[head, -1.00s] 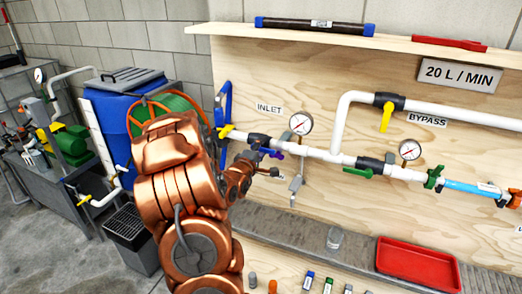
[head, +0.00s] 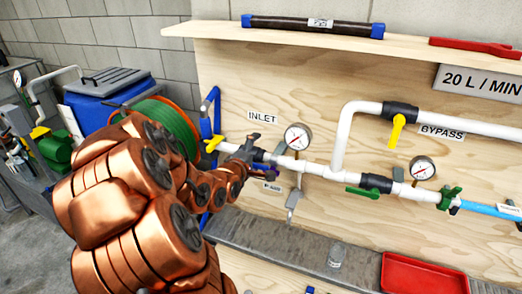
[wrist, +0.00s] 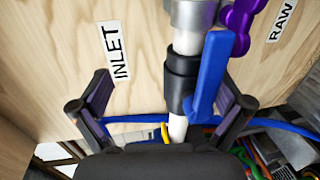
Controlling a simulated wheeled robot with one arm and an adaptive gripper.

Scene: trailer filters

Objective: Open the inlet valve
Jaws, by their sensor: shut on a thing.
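The white inlet pipe (head: 285,162) runs along the plywood board under the INLET label (head: 262,118). The inlet valve is mostly hidden behind my gripper (head: 246,156) in the head view. In the wrist view its black body (wrist: 180,82) sits on the pipe, and its blue lever (wrist: 211,70) lies roughly along the pipe, slightly tilted. My gripper (wrist: 166,95) straddles the valve, one finger on each side. The lever is close beside the right finger; the exact contact is hard to see. The jaws are shut on the valve, though far apart.
A pressure gauge (head: 297,137) stands just right of the valve. A purple fitting (wrist: 240,22) is near it in the wrist view. The yellow bypass handle (head: 397,132) and a green lever (head: 365,192) are farther right. A red tray (head: 425,275) sits below.

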